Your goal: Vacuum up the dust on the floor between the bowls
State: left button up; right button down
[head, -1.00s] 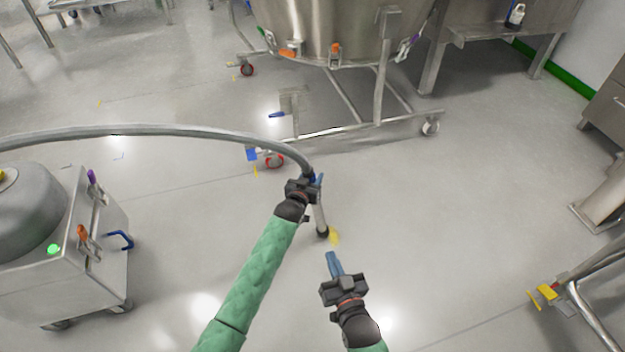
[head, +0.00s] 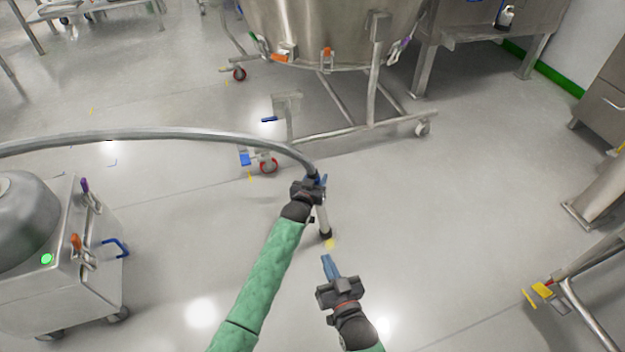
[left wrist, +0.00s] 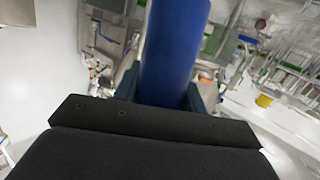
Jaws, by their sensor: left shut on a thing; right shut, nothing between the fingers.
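My left gripper (head: 318,183) is shut on the vacuum wand (head: 322,217), whose blue grip (left wrist: 172,55) fills the middle of the left wrist view. The wand's dark nozzle points down at the floor. A small yellow dust patch (head: 330,243) lies right at the nozzle; I cannot tell whether they touch. A grey hose (head: 170,134) runs from the wand to the left, towards the vacuum unit (head: 85,270) with its green light. My right gripper (head: 330,268) is shut and empty, lower and just right of the nozzle.
A large steel bowl (head: 335,30) on a wheeled frame (head: 350,131) stands ahead. Another metal frame with a yellow-tipped part (head: 542,291) is at the lower right. A steel post (head: 600,200) stands at the right edge. The floor (head: 450,210) between them is open.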

pick_arm(q)
jog(key=shift+r, duration=0.1)
jog(key=s+d+p, duration=0.3)
jog(key=s+p, duration=0.2)
jog(key=s, duration=0.4)
jog(key=shift+s+p, duration=0.25)
jog(key=shift+p, duration=0.05)
dwell(0.7)
dwell(0.5)
jog(key=shift+p, duration=0.35)
